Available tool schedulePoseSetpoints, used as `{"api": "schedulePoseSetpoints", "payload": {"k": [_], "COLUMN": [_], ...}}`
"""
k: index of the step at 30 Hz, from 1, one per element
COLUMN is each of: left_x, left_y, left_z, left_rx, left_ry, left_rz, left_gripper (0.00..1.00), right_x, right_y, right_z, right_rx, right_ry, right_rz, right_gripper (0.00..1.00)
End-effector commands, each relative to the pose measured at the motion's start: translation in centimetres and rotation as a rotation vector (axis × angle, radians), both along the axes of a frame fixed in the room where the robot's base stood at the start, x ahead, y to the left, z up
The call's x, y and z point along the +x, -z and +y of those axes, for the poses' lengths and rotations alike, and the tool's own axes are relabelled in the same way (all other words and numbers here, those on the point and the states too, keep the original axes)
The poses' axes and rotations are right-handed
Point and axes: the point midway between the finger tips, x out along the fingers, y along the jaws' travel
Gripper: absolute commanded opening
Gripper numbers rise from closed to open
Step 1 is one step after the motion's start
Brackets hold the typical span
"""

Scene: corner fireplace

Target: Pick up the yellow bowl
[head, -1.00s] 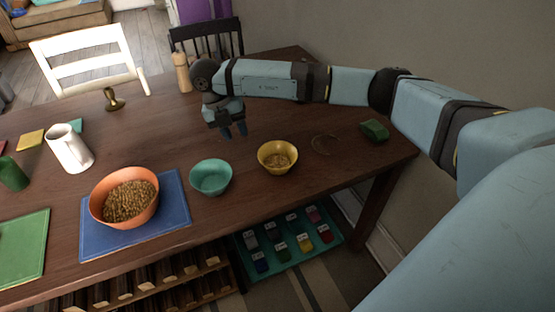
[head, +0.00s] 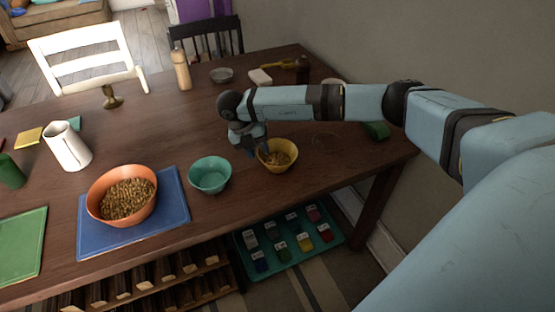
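The yellow bowl (head: 281,166) stands upright on the dark wooden table, right of the teal bowl, with some brown contents inside. My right gripper (head: 256,152) points down at the bowl's left far rim. Its fingertips are small and dark and overlap the rim in the picture, so I cannot tell whether they touch it or how far apart they are. The bowl sits flat on the table. My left gripper is not in view.
The teal bowl (head: 210,177) stands close on the left. An orange bowl of brown pieces (head: 98,203) sits on a blue mat (head: 175,215). A green block (head: 377,131) lies to the right, partly behind my arm. The table's front edge is near.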

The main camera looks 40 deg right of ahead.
Motion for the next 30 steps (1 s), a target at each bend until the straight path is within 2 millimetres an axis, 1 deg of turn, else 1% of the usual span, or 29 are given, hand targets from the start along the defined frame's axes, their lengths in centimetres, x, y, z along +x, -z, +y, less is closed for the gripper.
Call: {"api": "schedulePoseSetpoints", "payload": {"k": [1, 3, 10, 11, 12, 14, 15, 26, 30], "left_x": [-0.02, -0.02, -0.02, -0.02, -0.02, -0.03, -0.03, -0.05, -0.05], "left_y": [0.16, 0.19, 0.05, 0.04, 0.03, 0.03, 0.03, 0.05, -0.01], "left_z": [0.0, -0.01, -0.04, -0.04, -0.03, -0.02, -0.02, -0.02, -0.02], "left_rx": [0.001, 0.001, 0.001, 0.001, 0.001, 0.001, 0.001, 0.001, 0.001], "left_ry": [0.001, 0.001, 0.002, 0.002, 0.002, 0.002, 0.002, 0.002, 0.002], "left_rz": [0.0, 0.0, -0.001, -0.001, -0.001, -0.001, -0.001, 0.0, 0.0], "left_gripper": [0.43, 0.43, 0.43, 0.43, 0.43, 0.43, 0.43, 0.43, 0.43], "right_x": [-0.2, -0.33, -0.39, -0.39, -0.38, -0.38, -0.38, -0.36, -0.33], "right_y": [0.88, 1.56, 1.83, 1.83, 1.82, 1.81, 1.81, 1.77, 1.25], "right_z": [-0.24, -0.42, -0.49, -0.49, -0.48, -0.47, -0.47, -0.47, -0.47], "right_rx": [-0.001, 0.001, 0.001, 0.001, 0.001, 0.001, 0.001, 0.001, 0.001], "right_ry": [0.001, 0.0, -0.001, -0.001, -0.001, -0.001, -0.001, -0.001, -0.001], "right_rz": [0.003, 0.001, 0.0, 0.0, 0.0, 0.0, 0.0, 0.0, -0.002], "right_gripper": [0.35, 0.35, 0.35, 0.33, 0.24, 0.1, 0.01, 0.0, 0.0]}}
